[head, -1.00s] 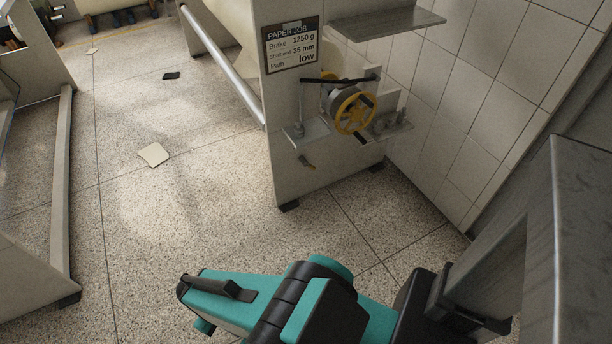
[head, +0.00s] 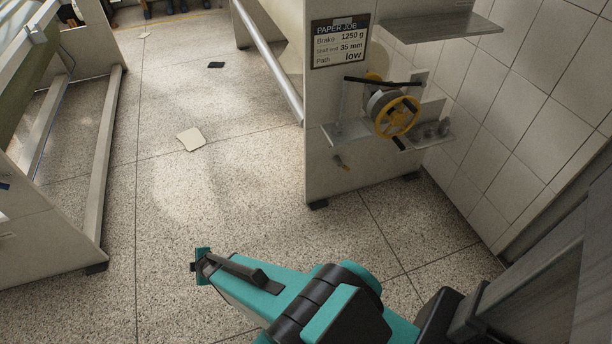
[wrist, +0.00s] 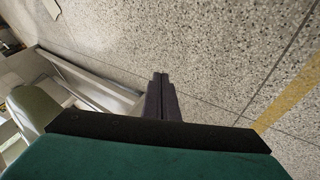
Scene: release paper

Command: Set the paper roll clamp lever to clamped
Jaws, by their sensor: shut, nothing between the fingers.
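The paper machine's end panel (head: 340,120) stands right of centre in the head view. I cannot tell which of these parts, if any, is the clamp lever. My gripper (wrist: 161,82) shows in the wrist view with its dark fingers together and empty, above speckled floor. My arm reaches across the bottom of the head view, well apart from the panel. The wrist view shows none of the panel's fittings.
A job sign (head: 340,43) hangs on the panel, with a grey shelf (head: 441,25) to its right. A tiled wall (head: 530,80) closes off the right side. A pale frame (head: 107,165) stands at left. Open floor (head: 230,200) lies between, with a paper sheet (head: 191,139) on it.

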